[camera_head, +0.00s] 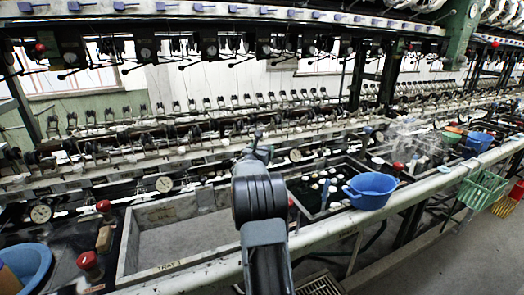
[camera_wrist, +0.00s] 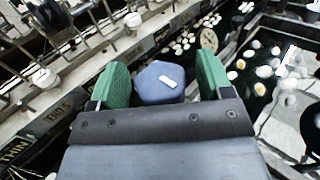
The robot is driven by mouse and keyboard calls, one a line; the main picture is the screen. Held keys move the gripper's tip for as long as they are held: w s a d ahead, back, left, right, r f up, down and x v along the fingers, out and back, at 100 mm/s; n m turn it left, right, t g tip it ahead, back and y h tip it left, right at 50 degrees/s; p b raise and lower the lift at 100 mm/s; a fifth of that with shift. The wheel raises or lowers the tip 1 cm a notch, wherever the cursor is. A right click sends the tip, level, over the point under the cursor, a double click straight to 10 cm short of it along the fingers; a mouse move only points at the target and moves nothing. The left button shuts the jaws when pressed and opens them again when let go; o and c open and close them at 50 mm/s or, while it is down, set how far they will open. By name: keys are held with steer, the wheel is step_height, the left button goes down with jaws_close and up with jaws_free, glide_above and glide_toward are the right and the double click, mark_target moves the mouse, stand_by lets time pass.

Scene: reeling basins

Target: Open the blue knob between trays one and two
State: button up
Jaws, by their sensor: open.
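The blue knob (camera_wrist: 158,84), with a white mark on its face, shows in the wrist view between the two green fingers of my gripper (camera_wrist: 164,78). The fingers are open, one on each side of it; I cannot tell whether they touch it. In the head view my gripper (camera_head: 257,150) is beyond my dark forearm, and the knob cannot be made out there.
A blue bowl (camera_head: 369,191) stands on the front rail at the right of my arm. Red knobs (camera_head: 88,260) stand along the bench, one near a blue tub (camera_head: 25,265) at the lower left. Rows of reeling machinery (camera_head: 190,130) run behind the basins.

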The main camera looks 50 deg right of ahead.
steer(key=c, duration=0.9)
steer(key=shift+f, duration=0.1)
